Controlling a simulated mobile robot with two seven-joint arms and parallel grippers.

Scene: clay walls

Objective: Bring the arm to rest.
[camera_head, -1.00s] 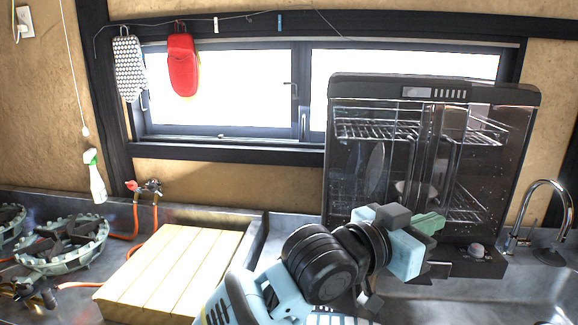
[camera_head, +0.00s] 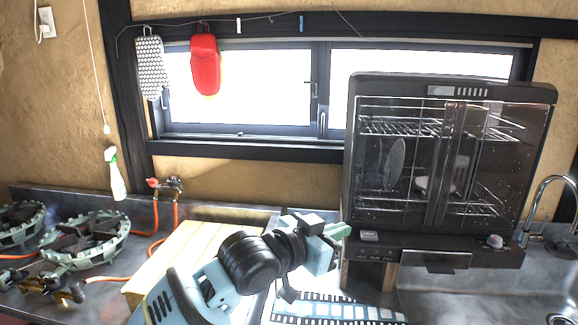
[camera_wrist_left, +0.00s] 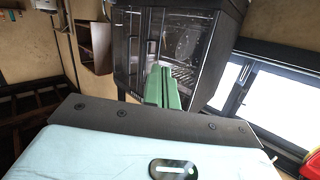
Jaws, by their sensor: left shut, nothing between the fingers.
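My left arm comes in from the bottom of the head view, and its left gripper (camera_head: 338,231) is in front of the lower left of the dark cabinet-like dishwasher (camera_head: 450,160). In the left wrist view the green fingers of the left gripper (camera_wrist_left: 163,88) are together with nothing between them. They point toward the dishwasher (camera_wrist_left: 165,50), and I cannot tell the gap to it. My right gripper is not in view.
A wooden board (camera_head: 185,255) lies on the counter behind my arm. A stove burner (camera_head: 85,240) is at the left, and a faucet (camera_head: 545,205) with a sink is at the right.

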